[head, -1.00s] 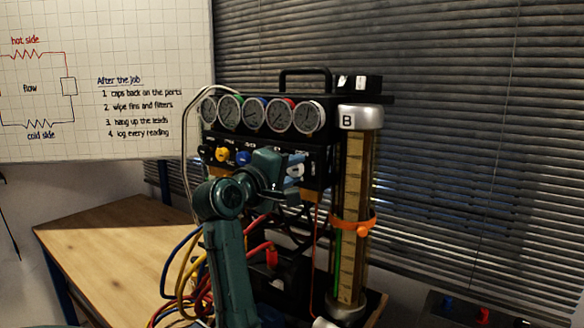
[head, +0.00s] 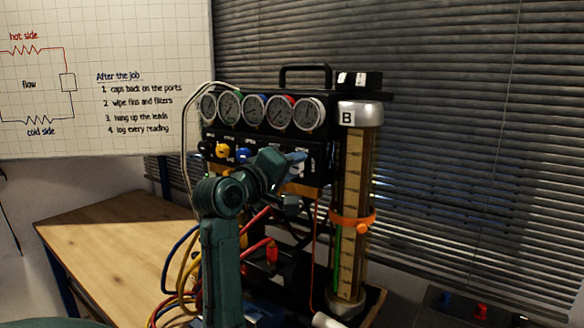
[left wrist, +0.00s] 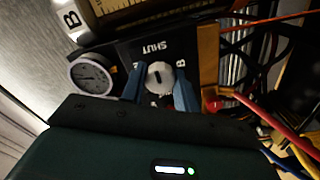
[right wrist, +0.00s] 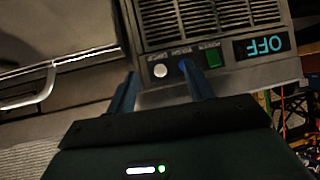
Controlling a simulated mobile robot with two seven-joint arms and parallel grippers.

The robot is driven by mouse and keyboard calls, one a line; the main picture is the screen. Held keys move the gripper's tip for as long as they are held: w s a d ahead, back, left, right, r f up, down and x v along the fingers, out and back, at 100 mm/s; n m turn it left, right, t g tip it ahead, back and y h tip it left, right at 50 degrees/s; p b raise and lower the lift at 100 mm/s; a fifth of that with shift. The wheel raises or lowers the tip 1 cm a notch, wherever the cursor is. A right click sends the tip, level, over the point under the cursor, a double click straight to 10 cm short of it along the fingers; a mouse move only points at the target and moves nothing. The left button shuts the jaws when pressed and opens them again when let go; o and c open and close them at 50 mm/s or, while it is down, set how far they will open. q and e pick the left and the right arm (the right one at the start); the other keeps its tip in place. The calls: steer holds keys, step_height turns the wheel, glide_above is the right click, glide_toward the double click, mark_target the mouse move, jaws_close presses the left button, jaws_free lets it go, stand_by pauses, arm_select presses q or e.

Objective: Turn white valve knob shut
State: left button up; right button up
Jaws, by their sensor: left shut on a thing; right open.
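The white valve knob (left wrist: 160,77) is on the black front panel (left wrist: 150,48) of the gauge rig, near the word SHUT in the left wrist view. Its dark pointer line shows on its face. My left gripper (left wrist: 159,92) has one blue finger on each side of the knob and is shut on it. In the head view my left gripper (head: 297,165) is at the panel's right end, covering most of the knob. My right gripper (right wrist: 160,85) is open and empty, in front of a grey unit (right wrist: 215,75) in the right wrist view.
Several gauges (head: 254,109) line the rig above the knobs. A yellow knob (head: 222,150) and a blue knob (head: 243,156) are to the left. The clear cylinder marked B (head: 350,190) stands close on the right. Hoses hang below. The wooden bench (head: 110,245) is bare at left.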

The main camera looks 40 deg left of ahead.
arm_select(q)
steer(key=o, duration=1)
steer(key=shift+c, duration=0.2)
arm_select(e)
steer(key=shift+r, duration=0.2)
arm_select(q)
steer(key=s+d+b, duration=0.1)
steer(key=s+b, duration=0.3)
steer(key=s, duration=0.9)
steer(key=shift+d, duration=0.2)
arm_select(e)
steer(key=shift+w+a+f+t+y, duration=0.15)
steer(key=shift+a+f+t+y, duration=0.15)
steer(key=shift+a+f+y, duration=0.4)
arm_select(q)
steer(key=shift+s, duration=0.1)
arm_select(e)
steer(key=shift+h, duration=0.3)
